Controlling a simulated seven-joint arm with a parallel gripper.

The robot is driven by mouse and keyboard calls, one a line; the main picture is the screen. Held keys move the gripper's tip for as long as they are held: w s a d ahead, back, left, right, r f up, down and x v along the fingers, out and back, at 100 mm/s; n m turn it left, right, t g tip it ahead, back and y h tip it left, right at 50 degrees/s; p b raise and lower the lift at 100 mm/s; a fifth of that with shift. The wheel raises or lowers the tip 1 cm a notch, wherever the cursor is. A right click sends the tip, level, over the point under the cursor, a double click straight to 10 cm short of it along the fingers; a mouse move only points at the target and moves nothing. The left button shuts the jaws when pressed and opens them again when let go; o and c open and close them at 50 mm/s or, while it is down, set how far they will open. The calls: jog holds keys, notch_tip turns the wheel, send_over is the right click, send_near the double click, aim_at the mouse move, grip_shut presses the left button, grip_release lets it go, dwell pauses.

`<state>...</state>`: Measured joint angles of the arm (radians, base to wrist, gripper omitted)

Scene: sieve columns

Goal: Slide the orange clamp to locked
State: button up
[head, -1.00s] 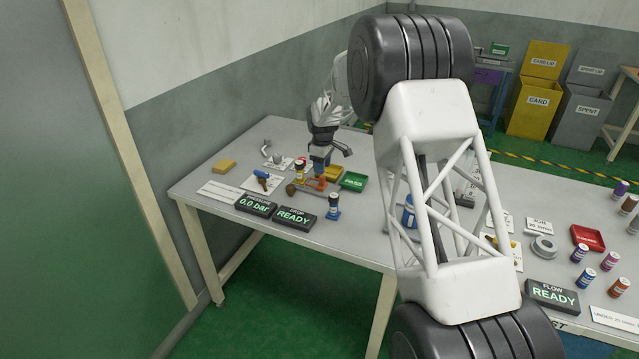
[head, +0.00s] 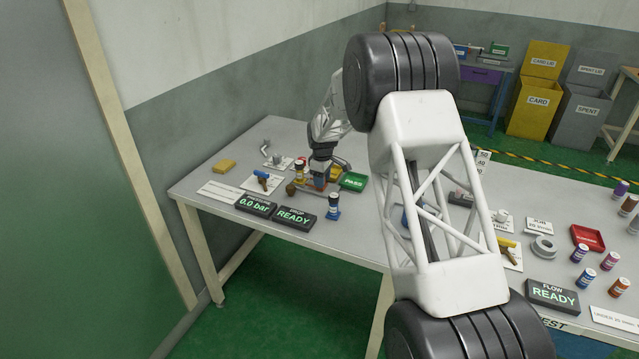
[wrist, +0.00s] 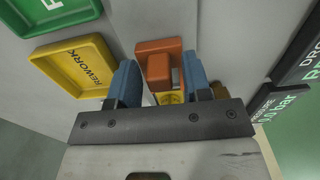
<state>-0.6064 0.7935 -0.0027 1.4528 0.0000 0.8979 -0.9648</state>
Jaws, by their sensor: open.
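The orange clamp (wrist: 156,50) shows in the wrist view as an orange block with raised parts, just beyond and between my fingertips. My gripper (wrist: 160,78) is open, with one blue finger on each side of the clamp. The right finger lies very close to an orange raised part; I cannot tell whether they touch. A yellow part (wrist: 170,97) shows low between the fingers. In the head view my gripper (head: 319,172) is down at the fixture on the far part of the table, and it hides most of the clamp there.
A yellow REWORK tray (wrist: 78,68) and a green PASS tray (head: 353,181) lie beside the fixture. A pressure display (head: 256,205) and a READY display (head: 294,217) stand in front. A dark blue column (head: 333,206) stands near them. A blue-handled tool (head: 262,177) lies left.

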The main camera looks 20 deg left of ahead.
jog(key=shift+c, duration=0.2)
grip_shut()
jog(key=shift+a, duration=2.1)
jog(key=shift+o, duration=0.2)
grip_release()
jog(key=shift+r, duration=0.1)
jog(key=shift+r, duration=2.9)
